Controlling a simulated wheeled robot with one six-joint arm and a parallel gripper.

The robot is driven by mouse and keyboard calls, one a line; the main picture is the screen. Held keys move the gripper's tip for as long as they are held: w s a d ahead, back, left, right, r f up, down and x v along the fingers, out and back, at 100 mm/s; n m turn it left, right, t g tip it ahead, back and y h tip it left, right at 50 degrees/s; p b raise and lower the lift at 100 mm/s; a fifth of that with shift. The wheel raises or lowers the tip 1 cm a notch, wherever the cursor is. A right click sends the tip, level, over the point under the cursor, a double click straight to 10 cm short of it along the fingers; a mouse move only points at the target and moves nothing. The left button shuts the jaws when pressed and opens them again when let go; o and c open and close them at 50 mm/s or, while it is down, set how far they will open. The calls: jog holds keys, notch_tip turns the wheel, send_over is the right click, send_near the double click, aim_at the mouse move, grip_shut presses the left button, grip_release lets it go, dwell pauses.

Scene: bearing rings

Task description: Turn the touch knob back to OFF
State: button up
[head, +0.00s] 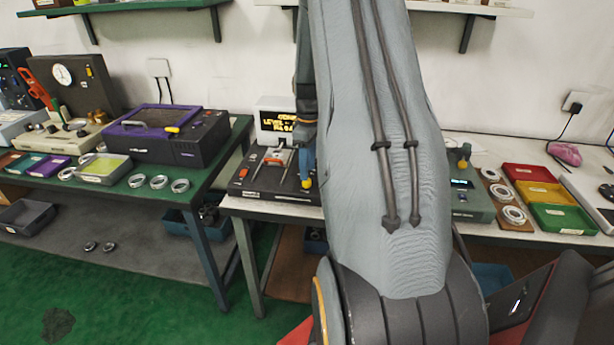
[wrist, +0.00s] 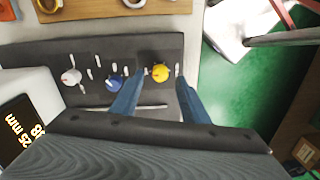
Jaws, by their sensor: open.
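A dark control panel (wrist: 90,54) carries a white-and-red knob (wrist: 70,77), a blue knob (wrist: 115,84) and a yellow knob (wrist: 160,72). No label is readable, so I cannot tell by name which is the touch knob. My gripper (wrist: 160,77) is open, its blue fingers on either side of the yellow knob; I cannot tell whether they touch it. In the head view the black unit (head: 255,187) stands on the middle bench, and my gripper (head: 306,172) reaches down at its right end, beside the yellow knob (head: 306,184). My arm hides part of this bench.
A display (head: 284,124) with yellow text stands behind the unit. A wooden board (wrist: 100,10) lies beside the panel. To the right are a grey-green device (head: 466,203) and red, yellow and green trays (head: 562,218). A purple-topped machine (head: 190,143) stands on the left bench.

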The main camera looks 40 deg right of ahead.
jog(key=shift+d+r+b, duration=0.1)
jog(key=shift+r+b, duration=0.3)
jog(key=shift+r, duration=1.7)
jog(key=s+a+r+m, duration=0.1)
jog(key=s+a, duration=0.1)
jog(key=a, duration=0.7)
jog(key=s+a+r+m, duration=0.2)
jog(key=a, duration=0.8)
jog(key=s+a+m+t, duration=0.1)
jog(key=s+a+m, duration=0.2)
jog(key=s+a, duration=0.8)
jog(key=a, duration=0.2)
jog(key=shift+s+a+f+t, duration=0.15)
jog(key=shift+s+a+t, duration=0.15)
jog(key=shift+s+a, duration=0.1)
jog(key=shift+w, duration=0.1)
